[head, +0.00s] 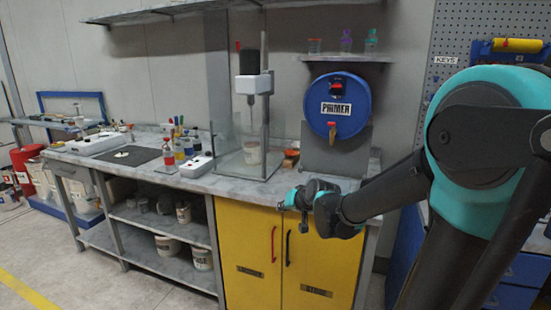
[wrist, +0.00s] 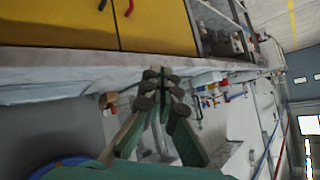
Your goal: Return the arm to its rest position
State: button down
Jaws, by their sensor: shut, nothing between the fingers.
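My arm reaches in from the right in the head view, and my gripper (head: 285,203) is in front of the counter edge, above the yellow cabinet doors. In the wrist view the fingers of my gripper (wrist: 163,78) come together at their tips, shut and empty. That view is turned over, with the counter (wrist: 60,62) crossing behind the fingertips. In the head view the grey counter (head: 200,182) runs left from my gripper. I cannot tell the exact gap between my gripper and the counter edge.
A blue primer drum (head: 350,120) stands at the counter's right end. A glass-walled mixer (head: 254,86) and several bottles (head: 168,154) stand farther left. The yellow cabinet (head: 245,235) is below. A pegboard (head: 455,40) is behind my arm. Open floor (head: 110,285) lies front left.

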jog(key=s+d+f+g+h, duration=0.2)
jog(key=s+d+f, duration=0.5)
jog(key=s, duration=0.4)
jog(key=s+d+f+g+h, duration=0.3)
jog(key=s+d+f, duration=0.4)
jog(key=s, duration=0.5)
jog(key=d, duration=0.2)
jog(key=shift+d+f, duration=0.15)
jog(key=shift+d, duration=0.2)
